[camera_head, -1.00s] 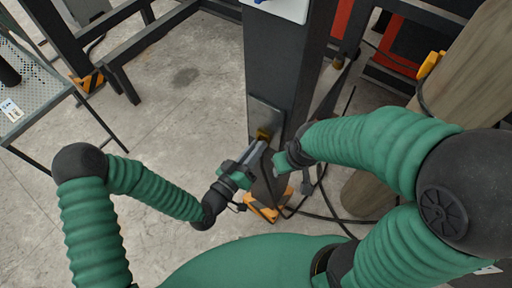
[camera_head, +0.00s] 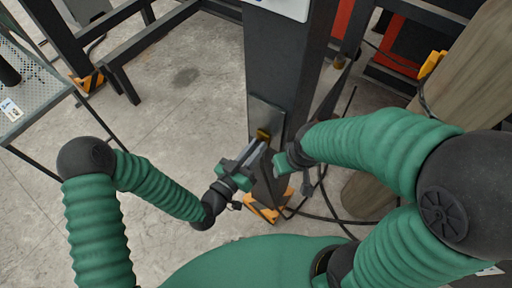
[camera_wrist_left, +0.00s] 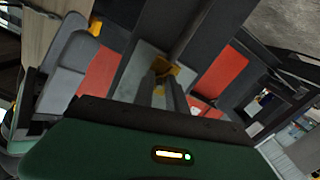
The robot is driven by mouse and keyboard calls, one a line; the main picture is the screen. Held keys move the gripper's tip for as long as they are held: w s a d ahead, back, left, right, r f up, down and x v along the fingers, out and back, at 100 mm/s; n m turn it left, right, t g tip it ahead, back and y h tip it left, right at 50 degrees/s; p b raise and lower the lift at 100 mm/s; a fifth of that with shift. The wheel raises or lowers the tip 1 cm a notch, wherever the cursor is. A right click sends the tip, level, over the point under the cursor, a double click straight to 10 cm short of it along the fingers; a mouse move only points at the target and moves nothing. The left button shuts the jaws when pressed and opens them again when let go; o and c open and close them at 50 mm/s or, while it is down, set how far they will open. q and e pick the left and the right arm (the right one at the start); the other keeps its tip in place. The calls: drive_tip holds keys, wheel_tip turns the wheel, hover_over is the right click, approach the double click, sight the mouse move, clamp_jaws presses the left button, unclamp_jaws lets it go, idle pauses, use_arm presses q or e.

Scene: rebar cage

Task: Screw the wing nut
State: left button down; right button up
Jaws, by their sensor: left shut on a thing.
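The wing nut (camera_head: 263,134) is a small brass-yellow piece on a grey metal plate (camera_head: 267,112) low on a dark upright post. My left gripper (camera_head: 258,147) reaches up to it from the lower left, its long fingers shut on the wing nut. In the left wrist view the wing nut (camera_wrist_left: 161,66) shows at the ends of the two fingers (camera_wrist_left: 170,90); its thread is hidden. My right gripper (camera_head: 282,162) is close beside the left one, to the right and apart from the wing nut. Its jaws are too small and hidden to judge.
The dark post (camera_head: 284,60) rises in the middle. An orange-and-black striped foot (camera_head: 266,207) and black cables (camera_head: 325,210) lie below. A wooden round column (camera_head: 470,75) stands at the right, a perforated metal table (camera_head: 35,85) at the left. The concrete floor between is clear.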

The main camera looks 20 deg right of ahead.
use_arm(q)
drive_tip(key=shift+a+f+m+b, duration=0.15)
drive_tip(key=shift+m+b, duration=0.35)
drive_tip(key=shift+m, duration=0.9)
drive_tip(key=shift+f+m+b, duration=0.15)
drive_tip(key=shift+m+b, duration=0.3)
drive_tip(key=shift+m, duration=0.95)
idle(1.3)
drive_tip(key=c, duration=1.4)
unclamp_jaws()
drive_tip(key=shift+w, duration=0.15)
drive_tip(key=shift+o, duration=0.2)
drive_tip(key=shift+r, duration=0.1)
drive_tip(key=shift+r, duration=0.1)
drive_tip(key=p+v, duration=0.6)
drive_tip(key=v, duration=1)
drive_tip(key=shift+s+a, duration=0.3)
